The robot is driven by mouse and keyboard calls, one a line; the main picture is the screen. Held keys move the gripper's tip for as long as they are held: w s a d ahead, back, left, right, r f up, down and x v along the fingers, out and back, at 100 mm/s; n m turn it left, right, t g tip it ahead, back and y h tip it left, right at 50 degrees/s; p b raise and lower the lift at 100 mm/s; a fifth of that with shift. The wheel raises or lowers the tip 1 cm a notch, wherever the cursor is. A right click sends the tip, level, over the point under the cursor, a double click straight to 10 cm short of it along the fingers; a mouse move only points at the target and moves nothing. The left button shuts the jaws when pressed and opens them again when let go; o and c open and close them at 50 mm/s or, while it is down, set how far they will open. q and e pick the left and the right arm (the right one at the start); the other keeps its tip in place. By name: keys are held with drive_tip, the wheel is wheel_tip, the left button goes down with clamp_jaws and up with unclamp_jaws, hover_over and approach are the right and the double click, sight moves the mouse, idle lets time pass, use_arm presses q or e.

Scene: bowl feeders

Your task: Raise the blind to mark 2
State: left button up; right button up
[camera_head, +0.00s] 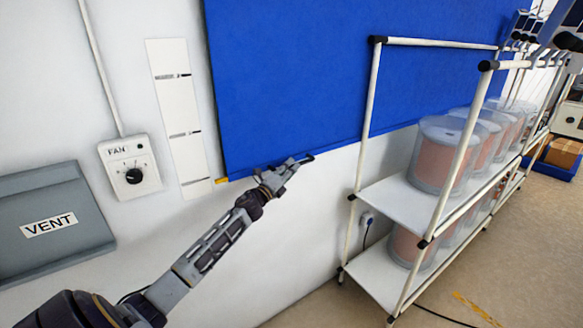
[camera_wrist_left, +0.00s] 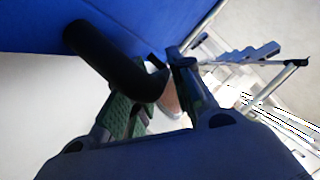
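The blue blind (camera_head: 300,80) hangs on the white wall; it also fills the top left of the left wrist view (camera_wrist_left: 35,25). A yellow pointer (camera_head: 221,180) sits at its lower left corner, level with the lowest part of the white mark strip (camera_head: 178,118). The strip's mark numbers are too small to read. My left gripper (camera_head: 284,172) is at the blind's bottom edge. Its fingers close around a black curved handle (camera_wrist_left: 108,60), which lies between the green-padded fingers in the left wrist view. My right gripper is not in view.
A fan control box (camera_head: 131,166) and a grey vent panel (camera_head: 52,224) are on the wall at left. A white-framed rack (camera_head: 405,200) with clear drums (camera_head: 441,155) stands close on the right. Bare wall lies below the blind.

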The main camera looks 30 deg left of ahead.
use_arm(q)
drive_tip(key=shift+w+r, duration=0.15)
drive_tip(key=shift+w, duration=0.35)
clamp_jaws()
